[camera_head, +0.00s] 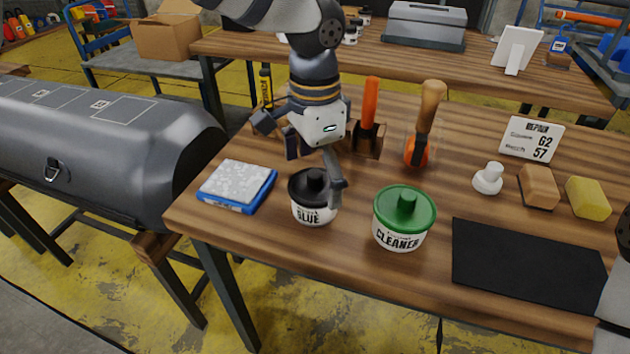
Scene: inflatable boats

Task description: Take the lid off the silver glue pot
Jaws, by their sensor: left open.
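The glue pot (313,214) stands upright near the front edge of the wooden bench, with a pale body and a label reading "GLUE". Its black lid (300,190) with a raised knob sits on top. My left gripper (314,168) comes down from above, open, with its fingers spread. One finger is up and left of the knob; the other reaches down at the lid's right side and hides part of it. I cannot tell whether that finger touches the lid. My right gripper is out of view; only part of an arm shows at the right edge.
A green-lidded cleaner pot (402,225) stands close on the right. A blue-and-grey pad (237,186) lies left. An orange-handled tool (370,105) and a wooden-handled tool (428,110) stand behind. A black mat (525,262) lies right. A grey boat tube (95,145) borders the bench.

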